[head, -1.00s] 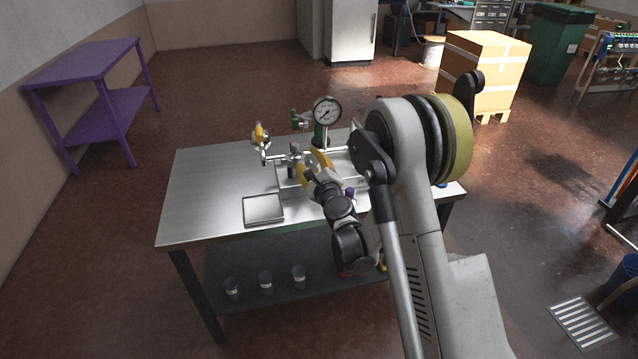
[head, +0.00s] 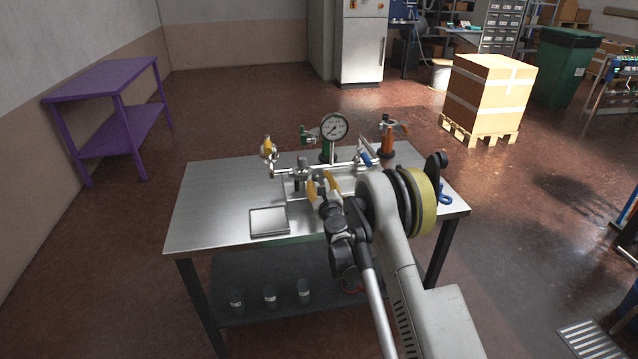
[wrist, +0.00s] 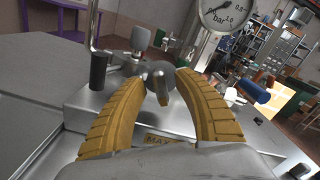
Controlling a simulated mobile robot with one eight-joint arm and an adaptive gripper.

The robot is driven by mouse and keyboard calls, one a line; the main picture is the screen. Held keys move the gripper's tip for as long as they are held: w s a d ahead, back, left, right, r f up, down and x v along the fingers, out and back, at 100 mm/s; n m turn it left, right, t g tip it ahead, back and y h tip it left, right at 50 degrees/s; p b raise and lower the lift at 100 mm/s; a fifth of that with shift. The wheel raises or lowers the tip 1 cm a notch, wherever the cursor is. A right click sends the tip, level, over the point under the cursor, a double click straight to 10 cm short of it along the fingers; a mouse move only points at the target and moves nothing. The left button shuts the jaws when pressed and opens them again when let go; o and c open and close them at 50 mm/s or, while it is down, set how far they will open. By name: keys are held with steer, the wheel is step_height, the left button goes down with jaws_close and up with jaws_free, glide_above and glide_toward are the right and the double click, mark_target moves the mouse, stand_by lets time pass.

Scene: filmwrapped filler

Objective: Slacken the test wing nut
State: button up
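A metal test rig (head: 290,192) with a round pressure gauge (head: 334,127) stands on the steel table (head: 210,210). In the wrist view, a grey round fitting with a small brass-coloured tab (wrist: 161,84), apparently the test wing nut, faces me between my gripper's yellow fingers. My gripper (wrist: 160,88) is open, with one curved finger on each side of the tab and visible gaps to it. The tab points down and slightly right. In the head view, my gripper (head: 321,187) is at the front of the rig, and the wing nut cannot be made out there.
A grey square tray (head: 269,222) lies on the table left of my gripper. An orange-and-red fitting (head: 387,140) stands at the back right, and a blue shackle-like piece (head: 446,193) lies at the right edge. Several dark cups stand on the lower shelf. The table's left side is clear.

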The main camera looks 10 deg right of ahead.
steer(key=shift+w, duration=0.3)
jaws_close()
steer(key=shift+r, duration=0.1)
